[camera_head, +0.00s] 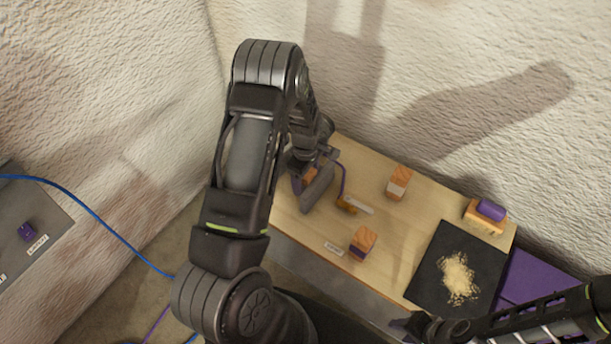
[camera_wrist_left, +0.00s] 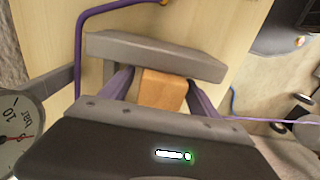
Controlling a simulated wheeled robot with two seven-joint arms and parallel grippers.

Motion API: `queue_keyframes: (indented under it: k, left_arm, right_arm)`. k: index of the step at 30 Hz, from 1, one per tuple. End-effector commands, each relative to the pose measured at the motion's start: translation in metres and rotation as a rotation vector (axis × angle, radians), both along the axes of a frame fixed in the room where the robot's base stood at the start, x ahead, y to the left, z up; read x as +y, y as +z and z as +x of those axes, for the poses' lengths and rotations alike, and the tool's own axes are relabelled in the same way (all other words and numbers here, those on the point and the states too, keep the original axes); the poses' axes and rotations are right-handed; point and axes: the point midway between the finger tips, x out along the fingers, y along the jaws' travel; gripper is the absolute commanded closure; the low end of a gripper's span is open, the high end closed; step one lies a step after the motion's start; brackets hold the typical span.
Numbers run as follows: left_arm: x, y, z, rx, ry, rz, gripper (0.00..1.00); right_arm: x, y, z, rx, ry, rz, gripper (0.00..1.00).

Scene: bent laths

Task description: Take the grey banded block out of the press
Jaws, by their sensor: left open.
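The press shows in the left wrist view as a grey plate (camera_wrist_left: 150,52) beyond a plain wooden block (camera_wrist_left: 162,91). The block's band does not show there, so I cannot read its colour. In the head view the press plate (camera_head: 318,190) and a bit of the orange block (camera_head: 311,171) show beneath my left arm. My left gripper (camera_wrist_left: 158,84) is open, with a purple finger on either side of the block and a gap on the left. Whether the right finger touches is unclear. My right gripper (camera_head: 422,324) is low at the right, away from the press; its jaws are unclear.
A pale-banded block (camera_head: 398,183) and a purple-banded block (camera_head: 363,243) stand on the wooden table (camera_head: 425,222). A small tool (camera_head: 356,205) lies between them. A black mat (camera_head: 425,272) with shavings and a purple-topped block (camera_head: 486,215) are right. A gauge (camera_wrist_left: 18,128) is beside the gripper.

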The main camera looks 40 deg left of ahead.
Motion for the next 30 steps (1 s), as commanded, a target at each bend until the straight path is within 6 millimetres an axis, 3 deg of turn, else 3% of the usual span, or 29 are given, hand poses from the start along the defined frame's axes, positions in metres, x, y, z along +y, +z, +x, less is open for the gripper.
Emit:
queue_keyframes:
  k: [26, 30]
  left_arm:
    - [0.0001, 0.0003, -0.0001, 0.000, 0.000, 0.000, 0.99]
    - [0.0002, 0.0003, -0.0001, 0.000, 0.000, 0.000, 1.00]
  right_arm:
    - [0.0001, 0.0000, 0.0001, 0.000, 0.000, 0.000, 0.62]
    - [0.0001, -0.0001, 0.0001, 0.000, 0.000, 0.000, 0.62]
